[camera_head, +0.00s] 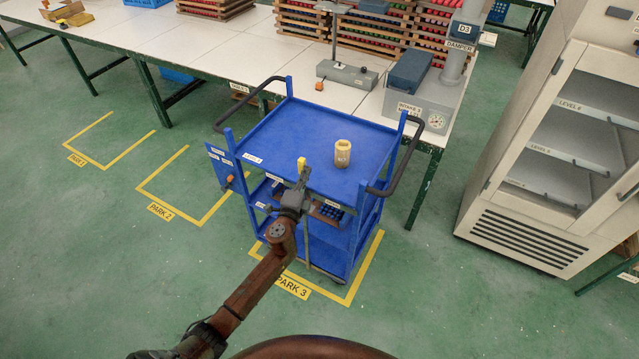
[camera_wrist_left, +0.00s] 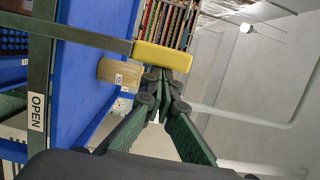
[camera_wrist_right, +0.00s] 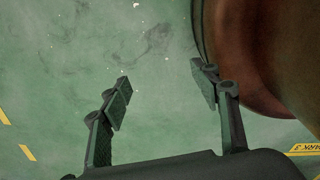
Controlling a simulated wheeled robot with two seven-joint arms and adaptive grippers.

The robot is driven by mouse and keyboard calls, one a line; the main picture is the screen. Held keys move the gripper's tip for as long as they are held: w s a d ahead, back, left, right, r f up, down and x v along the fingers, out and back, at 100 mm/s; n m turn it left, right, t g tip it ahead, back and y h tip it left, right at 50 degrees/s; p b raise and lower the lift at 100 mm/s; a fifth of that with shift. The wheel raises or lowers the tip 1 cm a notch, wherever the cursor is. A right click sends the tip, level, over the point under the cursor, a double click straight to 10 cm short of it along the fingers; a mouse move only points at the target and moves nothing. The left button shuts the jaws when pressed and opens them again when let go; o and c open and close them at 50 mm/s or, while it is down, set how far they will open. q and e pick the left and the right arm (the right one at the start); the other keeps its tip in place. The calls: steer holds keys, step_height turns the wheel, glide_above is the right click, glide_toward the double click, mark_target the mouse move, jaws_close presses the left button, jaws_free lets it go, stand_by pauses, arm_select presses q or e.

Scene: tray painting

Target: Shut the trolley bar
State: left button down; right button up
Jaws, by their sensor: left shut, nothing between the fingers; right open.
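The blue trolley (camera_head: 290,130) stands in the marked bay PARK 3. The bar's yellow grip (camera_head: 301,163) shows at the trolley's near side, and a narrow strip of bar runs down below my gripper. My left gripper (camera_head: 300,186) is shut and empty, just below the yellow grip. In the left wrist view, its fingertips (camera_wrist_left: 165,76) are right at the yellow grip (camera_wrist_left: 163,56); I cannot tell whether they touch. My right gripper (camera_wrist_right: 163,83) is open and empty over the floor.
A beige cup (camera_head: 342,154) stands on the trolley's top. Black handles (camera_head: 398,165) rise at its sides. A long white table (camera_head: 210,50) is behind, with racks and a grey device (camera_head: 420,100). A cabinet (camera_head: 540,150) stands right. Floor at left is clear.

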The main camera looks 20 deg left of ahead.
arm_select(q)
steer(key=w+a, duration=0.1)
steer(key=a, duration=0.6)
steer(key=shift+w+a+b, duration=0.25)
steer(key=shift+a+b, duration=0.05)
steer(key=shift+a, duration=0.1)
arm_select(e)
steer(key=shift+s+a+f, duration=0.1)
steer(key=shift+s+f, duration=0.35)
steer(key=shift+s, duration=0.15)
arm_select(q)
steer(key=shift+r, duration=0.1)
steer(key=s+d+p, duration=0.1)
steer(key=s+d, duration=0.4)
steer(key=s, duration=0.5)
steer(key=shift+s, duration=0.4)
arm_select(e)
steer(key=shift+r, duration=0.6)
